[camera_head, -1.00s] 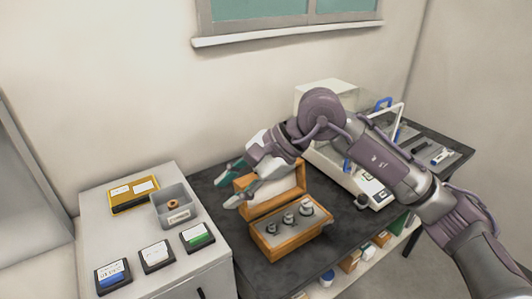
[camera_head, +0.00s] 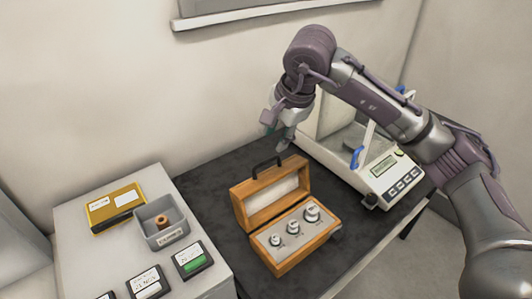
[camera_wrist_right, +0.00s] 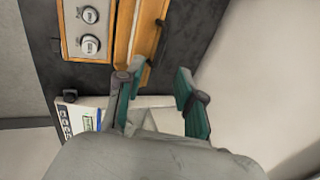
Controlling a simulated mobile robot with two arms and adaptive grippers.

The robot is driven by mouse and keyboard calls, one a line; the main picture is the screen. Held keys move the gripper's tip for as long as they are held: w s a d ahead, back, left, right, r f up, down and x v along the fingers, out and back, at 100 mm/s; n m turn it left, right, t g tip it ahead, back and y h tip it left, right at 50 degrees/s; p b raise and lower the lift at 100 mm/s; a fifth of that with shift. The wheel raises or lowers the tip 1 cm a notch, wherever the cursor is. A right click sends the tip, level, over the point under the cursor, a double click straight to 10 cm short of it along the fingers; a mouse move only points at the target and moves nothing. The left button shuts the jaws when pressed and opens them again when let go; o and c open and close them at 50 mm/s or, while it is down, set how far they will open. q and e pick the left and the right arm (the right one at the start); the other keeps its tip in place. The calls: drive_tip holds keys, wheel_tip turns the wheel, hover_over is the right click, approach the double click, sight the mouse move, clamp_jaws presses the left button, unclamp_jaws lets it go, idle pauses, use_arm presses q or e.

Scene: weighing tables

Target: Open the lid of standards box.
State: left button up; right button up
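The standards box (camera_head: 306,247) is a wooden case on the dark table, with several metal weights in its base. Its lid (camera_head: 246,213) stands open, raised at the back, with a dark handle (camera_head: 267,165) on its upper edge. My right gripper (camera_head: 277,139) is behind and above the lid, apart from it. In the right wrist view the two teal-lined fingers of the right gripper (camera_wrist_right: 160,100) are spread with nothing between them; part of the box (camera_wrist_right: 72,42) shows beyond them. My left gripper is not in view.
A balance (camera_head: 378,183) with a clear shield stands to the right of the box. On the left, a light cabinet (camera_head: 85,261) bears a yellow box (camera_head: 103,214), a grey bin (camera_head: 151,228) and several small labelled cases. The dark table (camera_head: 212,190) is bare behind the box.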

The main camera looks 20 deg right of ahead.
sight(265, 162)
drive_tip(key=p+x, duration=0.2)
drive_tip(key=x, duration=0.7)
drive_tip(key=shift+w+f, duration=0.2)
drive_tip(key=shift+w, duration=0.05)
drive_tip(key=shift+f, duration=0.25)
drive_tip(key=shift+w+f, duration=0.15)
drive_tip(key=shift+f, duration=0.05)
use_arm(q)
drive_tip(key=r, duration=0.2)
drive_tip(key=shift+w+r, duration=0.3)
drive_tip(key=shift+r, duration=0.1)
use_arm(e)
drive_tip(key=shift+a, duration=0.1)
clamp_jaws()
